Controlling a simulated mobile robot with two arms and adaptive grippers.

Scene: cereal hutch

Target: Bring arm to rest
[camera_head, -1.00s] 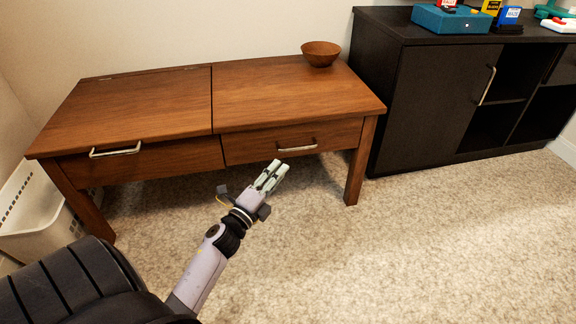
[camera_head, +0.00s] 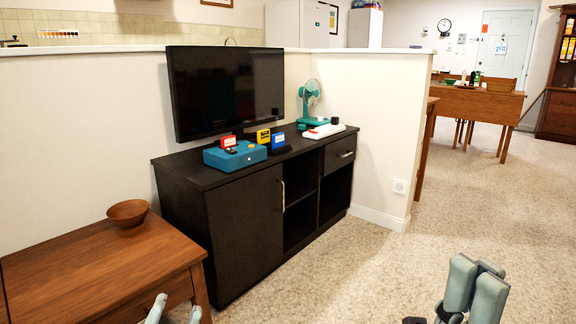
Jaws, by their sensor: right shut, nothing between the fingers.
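My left gripper (camera_head: 175,313) is at the bottom edge, in front of the wooden desk (camera_head: 95,270). Only its two pale fingertips show, with a clear gap between them, so it looks open. Nothing is seen between them, and the rest of it is cut off by the frame. My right gripper (camera_head: 474,285) is at the lower right over the carpet. Its grey-green fingers point up, and it is shut and empty.
A wooden bowl (camera_head: 128,212) sits on the desk. A black cabinet (camera_head: 243,235) beside it carries a teal box (camera_head: 235,157), a TV (camera_head: 228,90), a fan (camera_head: 311,98) and small items. Carpet (camera_head: 370,265) is clear right of the cabinet. A wooden table (camera_head: 470,103) stands far back.

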